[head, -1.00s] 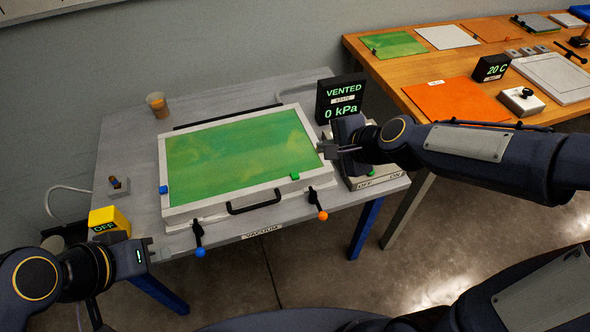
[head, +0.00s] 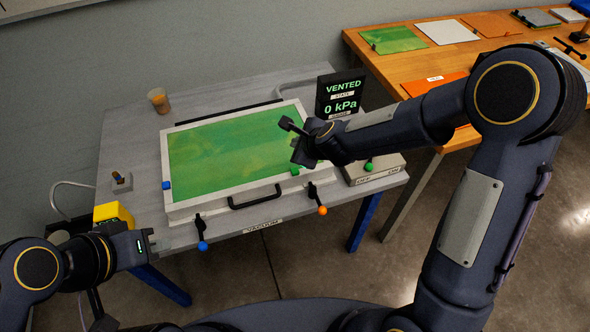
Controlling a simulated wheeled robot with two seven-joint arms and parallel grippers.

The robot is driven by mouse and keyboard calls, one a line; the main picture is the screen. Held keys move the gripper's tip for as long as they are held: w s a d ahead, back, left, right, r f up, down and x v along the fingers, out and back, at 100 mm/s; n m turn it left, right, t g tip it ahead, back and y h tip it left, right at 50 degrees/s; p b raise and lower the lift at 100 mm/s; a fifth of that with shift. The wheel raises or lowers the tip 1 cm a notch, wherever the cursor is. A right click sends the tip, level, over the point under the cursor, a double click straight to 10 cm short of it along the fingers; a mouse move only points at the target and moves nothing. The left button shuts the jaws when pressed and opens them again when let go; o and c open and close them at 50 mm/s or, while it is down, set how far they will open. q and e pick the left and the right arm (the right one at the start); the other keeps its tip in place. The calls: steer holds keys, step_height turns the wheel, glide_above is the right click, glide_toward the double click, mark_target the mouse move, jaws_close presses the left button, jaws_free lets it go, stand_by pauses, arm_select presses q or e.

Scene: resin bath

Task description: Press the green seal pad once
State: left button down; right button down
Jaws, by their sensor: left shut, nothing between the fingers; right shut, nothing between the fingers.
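The green seal pad (head: 295,170) is a small green block at the front right corner of the pale frame (head: 215,205), which holds a large green panel (head: 225,155). My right gripper (head: 299,150) is shut and empty. It appears over the panel's right side, just above and behind the pad in the picture. I cannot tell its height or whether it touches anything. My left gripper (head: 153,241) is shut and empty, off the frame's front left corner near the table's front edge.
A blue pad (head: 167,185) sits at the frame's left edge. Clamps with a blue knob (head: 202,246) and an orange knob (head: 322,210) flank the black handle (head: 255,202). A switch box (head: 375,173) and a display reading VENTED, 0 kPa (head: 341,96) stand at right.

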mark_target(298, 173)
steer(key=shift+f+b, duration=4)
steer(key=shift+f, duration=0.35)
steer(key=shift+f+b, duration=0.4)
steer(key=shift+b, duration=0.05)
steer(key=shift+f+b, duration=0.5)
steer(key=shift+b, duration=0.05)
steer(key=shift+r+p, duration=0.9)
steer(key=shift+r, duration=0.05)
step_height(298, 173, up, 5)
steer(key=p, duration=0.4)
steer(key=shift+p, duration=0.35)
